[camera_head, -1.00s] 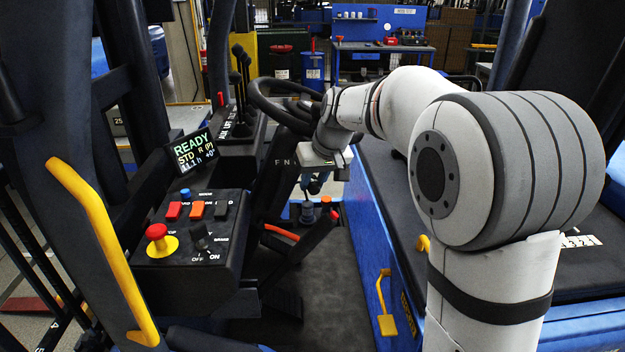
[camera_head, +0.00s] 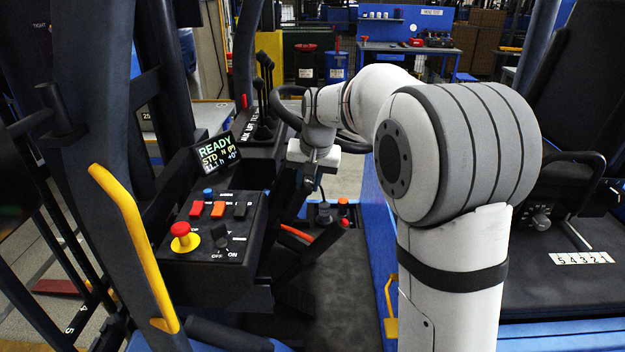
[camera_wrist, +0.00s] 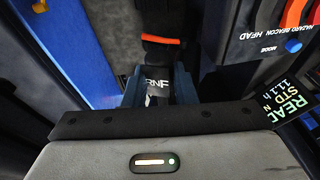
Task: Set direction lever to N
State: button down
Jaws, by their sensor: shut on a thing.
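My gripper (camera_head: 314,182) is at the steering column, below the steering wheel. In the wrist view its blue fingers (camera_wrist: 158,92) stand either side of a dark part marked with the white letters R, N, F (camera_wrist: 156,86). The gripper is shut on the direction lever, which is mostly hidden by the hand. The display (camera_head: 217,152) reads READY, STD, N and (P); the N also shows on the display in the wrist view (camera_wrist: 287,105).
The steering wheel (camera_head: 287,108) is close beside my wrist. A switch panel (camera_head: 205,245) with a red stop knob (camera_head: 182,236) is to the left. Black levers (camera_head: 264,85) rise behind the display. The seat (camera_head: 575,225) is at right, with open floor between.

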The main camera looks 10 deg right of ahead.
jog(key=c, duration=1.2)
grip_release()
jog(key=shift+d, duration=0.1)
jog(key=shift+c, duration=0.2)
jog(key=shift+o, duration=0.4)
jog(key=a+b+v, duration=0.1)
jog(key=v, duration=0.6)
jog(key=shift+d+r, duration=0.35)
jog(key=shift+d, duration=0.2)
jog(key=shift+s, duration=0.15)
jog(key=shift+n+h, duration=0.4)
jog(key=shift+n, duration=0.1)
jog(key=s+d+f, duration=0.1)
jog(key=s, duration=0.4)
jog(key=s+d+f+b, duration=0.1)
jog(key=s, duration=0.4)
jog(key=s+d+f, duration=0.2)
jog(key=s, duration=0.3)
jog(key=shift+s, duration=0.1)
jog(key=s+d+f, duration=0.1)
jog(key=s+f, duration=0.3)
jog(key=s, duration=0.3)
jog(key=s+d+f+n+b, duration=0.1)
jog(key=s+f, duration=0.3)
jog(key=s, duration=0.3)
jog(key=shift+f+h, duration=0.3)
jog(key=shift+f, duration=0.1)
